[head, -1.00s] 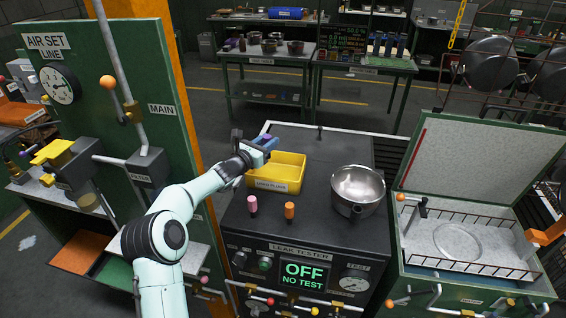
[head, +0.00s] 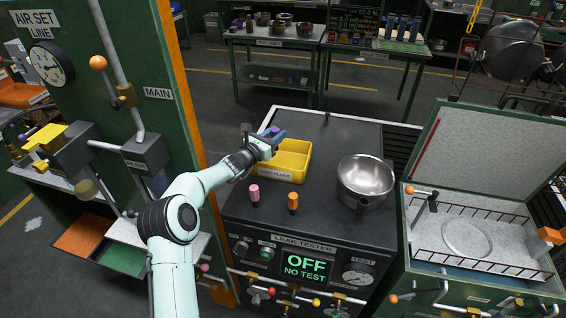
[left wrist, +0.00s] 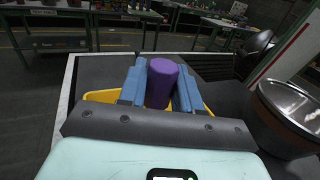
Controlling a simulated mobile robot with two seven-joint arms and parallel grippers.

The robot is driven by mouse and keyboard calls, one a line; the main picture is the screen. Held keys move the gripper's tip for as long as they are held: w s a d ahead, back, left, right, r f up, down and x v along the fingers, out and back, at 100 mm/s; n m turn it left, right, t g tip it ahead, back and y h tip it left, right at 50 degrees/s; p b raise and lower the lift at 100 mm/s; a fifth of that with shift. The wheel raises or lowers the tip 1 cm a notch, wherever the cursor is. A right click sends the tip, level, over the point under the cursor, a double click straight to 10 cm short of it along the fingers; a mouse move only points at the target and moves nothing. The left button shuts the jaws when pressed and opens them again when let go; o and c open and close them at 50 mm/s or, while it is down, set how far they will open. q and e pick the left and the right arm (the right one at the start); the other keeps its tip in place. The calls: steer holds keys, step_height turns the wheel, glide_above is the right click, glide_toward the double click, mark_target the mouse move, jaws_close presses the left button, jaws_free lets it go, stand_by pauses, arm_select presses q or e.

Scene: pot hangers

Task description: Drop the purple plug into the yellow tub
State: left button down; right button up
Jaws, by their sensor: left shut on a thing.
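The purple plug (left wrist: 162,82) is held between the blue fingers of my left gripper (left wrist: 160,85) in the left wrist view. In the head view my left gripper (head: 274,135) is over the back left part of the yellow tub (head: 298,160), and only a little purple shows at the fingers. The tub sits on the dark top of the leak tester, with a label on its front. Its inside looks empty where I can see it. In the left wrist view, the tub's yellow edges (left wrist: 98,97) show below the fingers. My right gripper is not in view.
A pink plug (head: 254,192) and an orange plug (head: 293,200) stand in front of the tub. A steel pot (head: 366,178) stands to its right. A green panel with a gauge (head: 46,63) rises at the left. An open green case (head: 462,150) is at the right.

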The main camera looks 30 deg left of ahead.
arm_select(q)
steer(key=c, duration=0.7)
jaws_free()
steer(key=shift+w, duration=0.1)
step_height(320, 180, up, 10)
steer(key=shift+f+p, duration=0.15)
steer(key=shift+p, duration=0.55)
step_height(320, 180, up, 10)
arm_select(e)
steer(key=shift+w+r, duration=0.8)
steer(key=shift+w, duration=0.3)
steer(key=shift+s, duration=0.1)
